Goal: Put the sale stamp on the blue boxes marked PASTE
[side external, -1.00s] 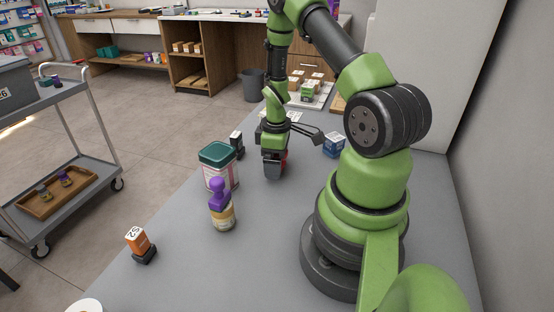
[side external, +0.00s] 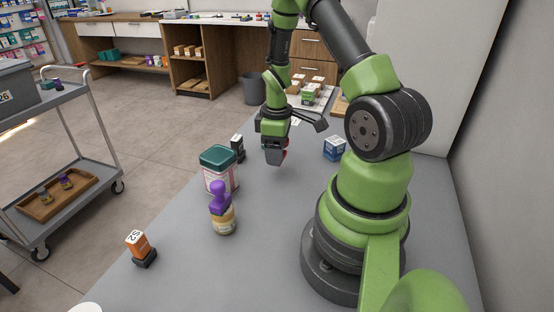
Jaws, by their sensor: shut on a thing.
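My gripper (side external: 275,152) hangs over the grey counter, near its middle, shut on a small dark thing with a red side (side external: 285,154). It looks like a stamp, but the fingers hide most of it and I cannot read any label. A blue box (side external: 334,148) with a pale label sits on the counter to the right of my gripper, apart from it. Its marking is too small to read. An orange stamp marked S2 (side external: 138,243) stands on a black base at the front left. A black stamp-like block with a white top (side external: 238,146) stands left of my gripper.
A jar with a teal lid (side external: 219,170) and a purple-topped bottle (side external: 222,212) stand on the counter left of my gripper. A white tray with several small boxes (side external: 309,94) lies at the far end. Counter between gripper and blue box is clear.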

